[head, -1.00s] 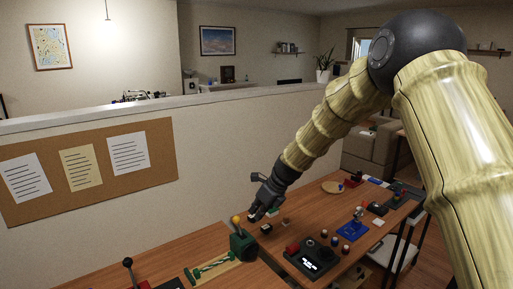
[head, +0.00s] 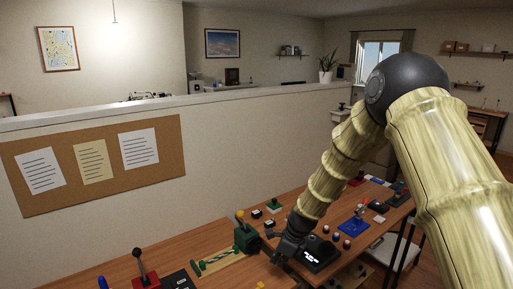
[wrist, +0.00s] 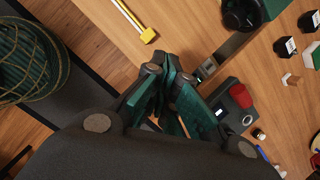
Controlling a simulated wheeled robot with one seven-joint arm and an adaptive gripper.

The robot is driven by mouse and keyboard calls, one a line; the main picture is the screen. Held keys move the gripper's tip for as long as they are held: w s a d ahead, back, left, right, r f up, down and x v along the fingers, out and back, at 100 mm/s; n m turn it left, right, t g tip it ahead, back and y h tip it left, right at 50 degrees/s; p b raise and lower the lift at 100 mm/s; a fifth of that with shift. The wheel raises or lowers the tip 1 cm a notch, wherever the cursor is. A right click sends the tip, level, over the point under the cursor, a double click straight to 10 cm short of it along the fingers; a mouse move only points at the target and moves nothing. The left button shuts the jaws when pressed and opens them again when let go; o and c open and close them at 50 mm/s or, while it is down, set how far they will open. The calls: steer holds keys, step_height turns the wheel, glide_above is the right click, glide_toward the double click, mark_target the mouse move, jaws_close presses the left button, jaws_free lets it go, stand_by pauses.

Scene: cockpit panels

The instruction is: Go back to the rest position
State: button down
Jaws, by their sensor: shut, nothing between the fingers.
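My gripper (head: 279,262) is at the end of my bamboo-textured arm in the head view, low over the front edge of the wooden table (head: 222,240). In the wrist view the dark green fingers of my gripper (wrist: 160,72) meet at the tips with nothing between them. A black panel box with a small display (head: 321,254) is just right of my gripper in the head view. A green lever unit with a yellow knob (head: 245,236) stands to its left.
A red-based black lever (head: 144,270) is at the front left. A blue panel (head: 354,228) lies further right. The wrist view shows a wire basket (wrist: 28,60), a yellow-ended bar (wrist: 147,35) and a red button (wrist: 241,95). A low wall with a corkboard (head: 104,166) stands behind.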

steer(key=s+d+f+n+g+h+b, duration=0.1)
steer(key=s+d+f+n, duration=0.4)
steer(key=s+f, duration=0.7)
steer(key=s+d+f+n+g+h+b, duration=0.15)
steer(key=s+d+f+n, duration=0.35)
steer(key=s+f, duration=0.65)
steer(key=s+d+f+n, duration=0.2)
steer(key=s+n, duration=0.4)
steer(key=s, duration=0.7)
steer(key=s+d+f+n+b, duration=0.1)
steer(key=s+n, duration=0.4)
steer(key=s, duration=0.7)
steer(key=shift+s+d+f+n+h, duration=0.4)
steer(key=shift+d+f, duration=0.5)
steer(key=shift+d, duration=0.15)
